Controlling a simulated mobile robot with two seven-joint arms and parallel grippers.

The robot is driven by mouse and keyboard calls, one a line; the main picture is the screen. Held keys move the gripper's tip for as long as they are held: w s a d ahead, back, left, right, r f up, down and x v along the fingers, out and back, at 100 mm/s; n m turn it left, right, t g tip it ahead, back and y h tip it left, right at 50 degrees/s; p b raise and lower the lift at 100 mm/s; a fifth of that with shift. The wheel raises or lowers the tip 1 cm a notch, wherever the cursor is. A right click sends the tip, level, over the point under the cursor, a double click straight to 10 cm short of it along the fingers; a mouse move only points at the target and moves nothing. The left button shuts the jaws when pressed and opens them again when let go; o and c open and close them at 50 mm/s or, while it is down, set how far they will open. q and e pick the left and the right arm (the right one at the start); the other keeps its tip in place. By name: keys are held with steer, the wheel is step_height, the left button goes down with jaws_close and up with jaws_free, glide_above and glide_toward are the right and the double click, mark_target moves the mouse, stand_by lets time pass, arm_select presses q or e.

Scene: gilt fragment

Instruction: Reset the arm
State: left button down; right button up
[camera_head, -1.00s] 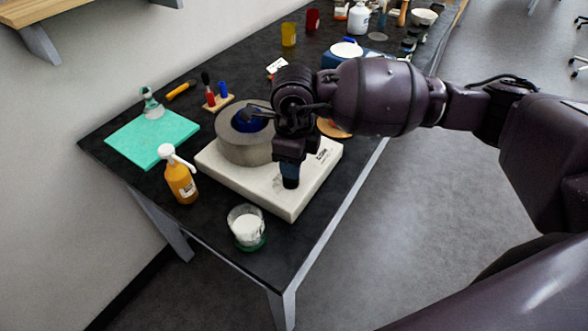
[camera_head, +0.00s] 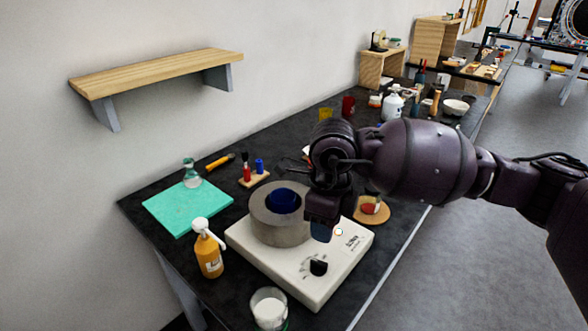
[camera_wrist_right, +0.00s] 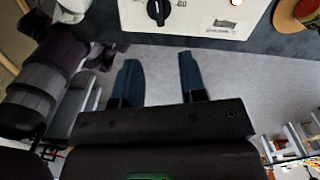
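My right gripper (camera_head: 321,233) hangs over the right part of a white hot plate (camera_head: 290,276) in the head view. In the right wrist view its two dark blue fingers (camera_wrist_right: 160,80) stand apart with nothing between them. The fingers point toward the hot plate (camera_wrist_right: 212,28), whose black knob (camera_wrist_right: 158,10) shows at the top of that view. A grey ring-shaped block (camera_head: 278,228) with a dark blue inside sits on the plate, left of the gripper. My left gripper is not in view.
An orange pump bottle (camera_head: 209,255) and a glass beaker (camera_head: 270,309) stand near the front. A teal mat (camera_head: 182,215) with a flask (camera_head: 191,178) lies at left. Several bottles and cups crowd the far bench. A wooden shelf (camera_head: 160,72) is on the wall.

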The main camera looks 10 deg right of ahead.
steer(key=s+a+g+y, duration=0.3)
steer(key=s+a+y, duration=0.65)
steer(key=a, duration=0.35)
step_height(320, 180, up, 9)
steer(key=a+m+t+y, duration=0.2)
steer(key=m+t+y, duration=0.3)
steer(key=m+y, duration=0.5)
steer(key=w+d+m+t+h, duration=0.55)
steer(key=d+m+t, duration=0.35)
steer(key=m+t, duration=0.7)
steer(key=d+f+m+h, duration=0.9)
steer(key=d+m+h, duration=0.2)
steer(key=m+h, duration=0.2)
steer(key=s+d+f+m+g+h, duration=0.2)
steer(key=s+d+f+m+g, duration=0.15)
steer(key=s+f, duration=0.2)
steer(key=s+d+f+m+g+h, duration=0.1)
steer(key=s+d+f+m+g, duration=0.15)
steer(key=s+f+g, duration=0.35)
steer(key=s+d+f+m+g+y, duration=0.1)
steer(key=s+d+f+g, duration=0.1)
steer(key=s+f+g, duration=0.6)
steer(key=w+f+t, duration=0.5)
steer(key=f+t, duration=0.4)
steer(key=t, duration=0.2)
steer(key=shift+y, duration=0.4)
